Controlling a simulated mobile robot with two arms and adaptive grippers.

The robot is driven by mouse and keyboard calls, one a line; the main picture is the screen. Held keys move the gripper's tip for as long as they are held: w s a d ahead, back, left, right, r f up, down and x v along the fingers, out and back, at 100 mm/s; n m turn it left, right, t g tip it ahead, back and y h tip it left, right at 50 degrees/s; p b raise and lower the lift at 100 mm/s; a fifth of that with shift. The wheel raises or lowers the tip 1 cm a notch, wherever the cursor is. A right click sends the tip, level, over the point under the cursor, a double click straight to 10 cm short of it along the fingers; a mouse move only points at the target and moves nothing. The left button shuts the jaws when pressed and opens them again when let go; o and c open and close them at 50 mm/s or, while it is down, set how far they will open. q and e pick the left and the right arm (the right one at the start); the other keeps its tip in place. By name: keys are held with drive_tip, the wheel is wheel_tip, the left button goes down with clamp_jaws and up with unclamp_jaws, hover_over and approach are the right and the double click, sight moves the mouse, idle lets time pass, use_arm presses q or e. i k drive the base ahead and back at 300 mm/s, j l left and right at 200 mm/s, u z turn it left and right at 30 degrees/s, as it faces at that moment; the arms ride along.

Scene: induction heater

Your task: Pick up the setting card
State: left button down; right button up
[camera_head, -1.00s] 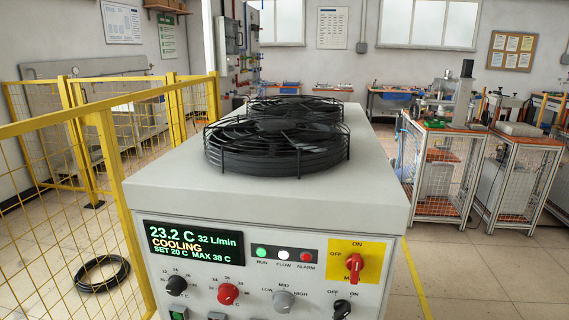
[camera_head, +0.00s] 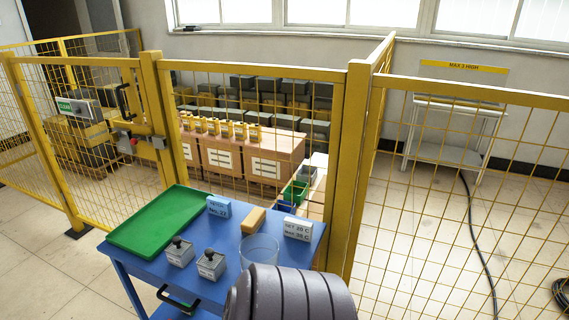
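The setting card (camera_head: 298,229) is a small white block-like card with dark print that seems to read "SET 20 C" and a second line. It stands near the right edge of a blue table (camera_head: 225,275). A clear round container (camera_head: 259,252) stands in front of it to the left, and a tan block (camera_head: 254,222) lies to its left. Neither of my grippers is in view.
The table also bears a green tray (camera_head: 162,219), a light blue labelled block (camera_head: 218,206) and two small metal boxes with black knobs (camera_head: 179,252). A yellow mesh fence (camera_head: 345,170) stands close behind. A dark grey ribbed rounded shape hides the table's front right.

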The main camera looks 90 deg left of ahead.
sight(300, 229)
drive_tip(key=l+u, duration=0.2)
drive_tip(key=u, duration=2.4)
drive_tip(key=i+l+u, duration=0.3)
drive_tip(key=i+l, duration=0.05)
